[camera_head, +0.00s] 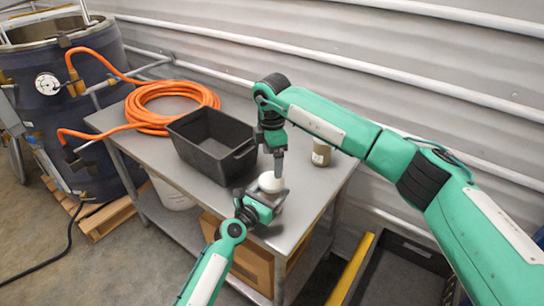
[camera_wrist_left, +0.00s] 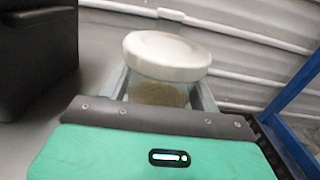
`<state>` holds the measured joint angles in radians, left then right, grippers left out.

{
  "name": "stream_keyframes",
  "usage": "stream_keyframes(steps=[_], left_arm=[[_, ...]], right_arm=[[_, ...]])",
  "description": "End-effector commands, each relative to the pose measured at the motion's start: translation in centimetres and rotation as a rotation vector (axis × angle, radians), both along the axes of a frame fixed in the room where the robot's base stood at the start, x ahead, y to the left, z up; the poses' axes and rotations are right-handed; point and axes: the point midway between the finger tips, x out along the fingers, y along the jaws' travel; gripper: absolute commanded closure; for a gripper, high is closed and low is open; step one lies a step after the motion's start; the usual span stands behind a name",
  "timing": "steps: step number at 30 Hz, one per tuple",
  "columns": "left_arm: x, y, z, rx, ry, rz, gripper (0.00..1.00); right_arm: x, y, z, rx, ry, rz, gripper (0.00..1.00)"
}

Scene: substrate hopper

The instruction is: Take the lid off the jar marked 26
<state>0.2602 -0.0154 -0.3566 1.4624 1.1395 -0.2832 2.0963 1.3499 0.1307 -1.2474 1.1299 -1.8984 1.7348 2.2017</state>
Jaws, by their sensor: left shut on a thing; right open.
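A jar with a wide white lid (camera_head: 271,183) stands near the table's front right corner. In the left wrist view its lid (camera_wrist_left: 167,55) is on, and brownish contents show through the jar body (camera_wrist_left: 158,94). My left gripper (camera_head: 263,207) is shut on the jar body below the lid. My right gripper (camera_head: 279,168) points down just above the lid and is open; whether it touches the lid I cannot tell. A second jar (camera_head: 321,153) with brown contents and a pale label stands farther back. I cannot read a number on either jar.
A black bin (camera_head: 207,149) stands left of the held jar on the grey table (camera_head: 310,203). A coiled orange hose (camera_head: 160,104) lies behind it. A dark drum (camera_head: 60,100) with a gauge is at the left. The corrugated wall with pipes bounds the back.

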Motion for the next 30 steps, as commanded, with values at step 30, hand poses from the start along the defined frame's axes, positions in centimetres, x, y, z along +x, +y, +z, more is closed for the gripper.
stream_keyframes(steps=[30], left_arm=[[0.0, 0.0, 0.0, 0.001, 0.001, 0.0, 1.0]], right_arm=[[0.0, 0.0, -8.0, 0.0, 0.0, -0.148, 0.13]])
